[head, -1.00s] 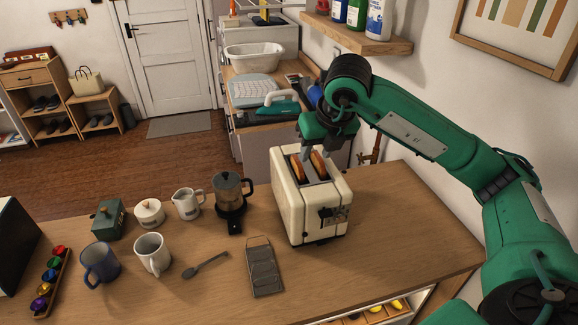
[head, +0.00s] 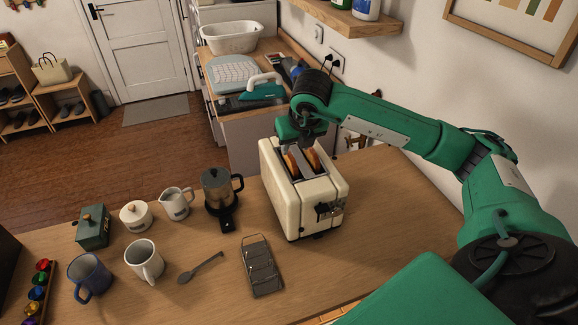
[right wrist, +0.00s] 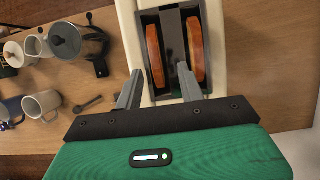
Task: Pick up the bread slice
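A cream toaster (head: 305,205) stands on the wooden counter. Two browned bread slices stick up from its slots, a left one (head: 290,161) and a right one (head: 313,159); they also show in the right wrist view, left (right wrist: 152,50) and right (right wrist: 196,50). My right gripper (head: 301,146) is over the toaster, pointing down. In the right wrist view its two fingers (right wrist: 158,84) are apart with nothing held. The left slice lies in line with the gap between them; the fingers look short of it. My left gripper is not in view.
A kettle (head: 217,188) on a dark base, a milk jug (head: 175,204) and a white mug (head: 145,261) stand left of the toaster. A grater (head: 262,266) and a spoon (head: 201,268) lie in front. The counter right of the toaster is clear.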

